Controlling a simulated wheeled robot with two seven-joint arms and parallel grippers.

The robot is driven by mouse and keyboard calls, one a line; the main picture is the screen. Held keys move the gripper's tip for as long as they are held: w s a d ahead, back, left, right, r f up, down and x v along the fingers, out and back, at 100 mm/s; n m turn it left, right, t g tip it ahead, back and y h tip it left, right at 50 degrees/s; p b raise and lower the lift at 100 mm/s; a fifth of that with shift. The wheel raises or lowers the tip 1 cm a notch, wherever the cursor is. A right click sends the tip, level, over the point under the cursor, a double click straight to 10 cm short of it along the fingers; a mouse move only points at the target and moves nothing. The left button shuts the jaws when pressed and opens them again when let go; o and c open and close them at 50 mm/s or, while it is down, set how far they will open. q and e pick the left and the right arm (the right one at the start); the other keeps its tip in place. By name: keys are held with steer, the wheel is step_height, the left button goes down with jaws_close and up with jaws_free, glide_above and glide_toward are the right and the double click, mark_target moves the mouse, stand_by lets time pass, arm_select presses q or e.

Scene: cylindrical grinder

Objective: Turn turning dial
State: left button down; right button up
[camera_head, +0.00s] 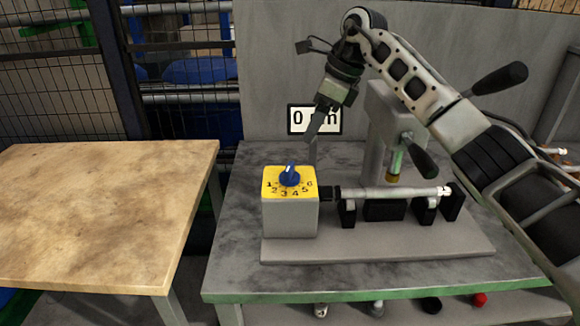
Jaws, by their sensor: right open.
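The turning dial (289,178) is a blue knob on the yellow top plate (272,192) of a grey box, with the numbers 1 to 6 printed around it. The knob's raised grip points up and slightly away in the picture. My right gripper (314,128) hangs above the dial and a little to its right, apart from it, with its fingers pointing down. It is empty; its fingers overlap in this view, so the gap between them is hard to see. My left gripper is not in view.
The grinder (384,190) holds a horizontal shaft right of the box, with black-handled levers above. A sign reading "0" (298,118), partly hidden by my gripper, stands behind. A bare wooden table (100,210) is at left, with a gap between the tables.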

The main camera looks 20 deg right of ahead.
mark_target(292, 166)
steer(key=p+x, duration=0.2)
steer(key=x, duration=1.1)
steer(key=shift+w+a+f, duration=0.1)
steer(key=shift+w, duration=0.05)
steer(key=c, duration=1)
